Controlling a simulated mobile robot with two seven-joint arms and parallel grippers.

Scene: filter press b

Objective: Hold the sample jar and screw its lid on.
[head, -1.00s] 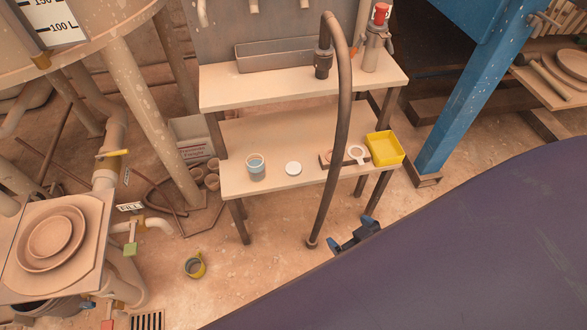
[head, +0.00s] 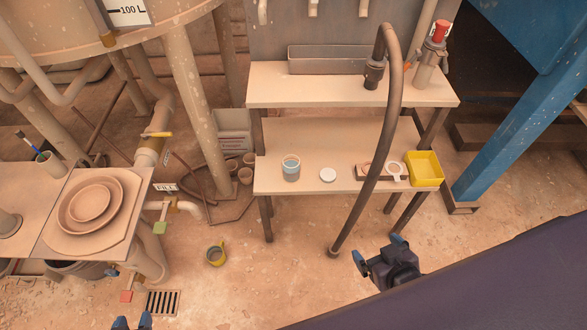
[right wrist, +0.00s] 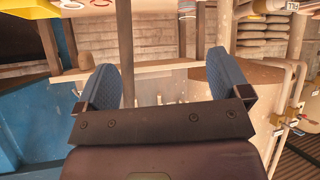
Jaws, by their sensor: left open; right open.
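The sample jar (head: 291,169), clear with bluish contents, stands upright and open on the lower bench shelf (head: 270,180). A round white lid (head: 328,175) lies flat on the same shelf, a little to the right of the jar and apart from it. My right gripper (head: 379,251) is open and empty, in front of and below the shelf's front edge. Its two blue fingers also show wide apart in the right wrist view (right wrist: 160,88). My left gripper (head: 132,322) is open at the bottom edge of the head view, far from the jar; only its blue fingertips show.
A curved dark pipe (head: 392,110) comes down in front of the bench, right of the lid. A yellow tray (head: 425,169) and a small holder with round pieces (head: 394,169) sit at the shelf's right.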

